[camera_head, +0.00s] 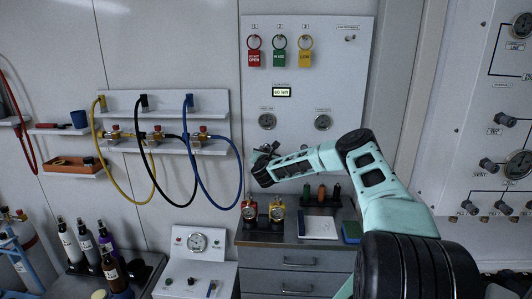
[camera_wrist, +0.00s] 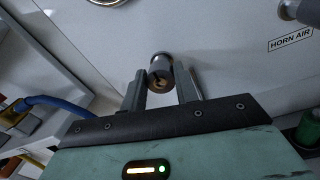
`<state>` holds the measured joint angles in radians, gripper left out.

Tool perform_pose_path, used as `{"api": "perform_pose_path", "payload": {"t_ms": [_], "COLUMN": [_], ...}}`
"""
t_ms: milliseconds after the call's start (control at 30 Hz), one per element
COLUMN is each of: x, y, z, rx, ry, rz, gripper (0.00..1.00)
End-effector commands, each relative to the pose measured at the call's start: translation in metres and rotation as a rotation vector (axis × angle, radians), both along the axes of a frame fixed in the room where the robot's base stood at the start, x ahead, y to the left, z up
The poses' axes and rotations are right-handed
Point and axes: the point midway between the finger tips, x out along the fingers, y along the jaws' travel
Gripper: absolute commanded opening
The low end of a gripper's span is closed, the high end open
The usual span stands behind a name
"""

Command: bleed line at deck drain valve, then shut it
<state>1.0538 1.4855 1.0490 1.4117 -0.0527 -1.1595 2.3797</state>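My gripper (camera_wrist: 160,84) is open, with one finger on each side of this fitting. Gaps show between the fitting and both fingers. No label for it is readable, so I cannot tell if it is the deck drain valve. In the head view, my gripper (camera_head: 264,164) is at the lower left of the white panel (camera_head: 345,75), below the left gauge (camera_head: 267,121), and my arm hides that part of the panel.
A second knob (camera_wrist: 296,10) is near the "HORN AIR" label (camera_wrist: 290,39). Red, green and yellow tags (camera_head: 279,55) hang higher on the panel. Yellow, black and blue hoses (camera_head: 239,180) hang at left.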

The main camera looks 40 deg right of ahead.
Motion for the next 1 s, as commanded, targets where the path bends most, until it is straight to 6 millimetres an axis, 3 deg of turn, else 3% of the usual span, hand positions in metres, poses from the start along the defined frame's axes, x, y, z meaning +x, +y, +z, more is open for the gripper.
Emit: {"api": "perform_pose_path", "payload": {"t_ms": [467,1000], "x": [-0.0002,0.0006], "y": [0.0,0.0006], "z": [-0.0033,-0.0032], "rx": [-0.089,-0.41], "ry": [0.099,0.473], "rz": [0.0,-0.003], "gripper": [0.07,0.07]}}
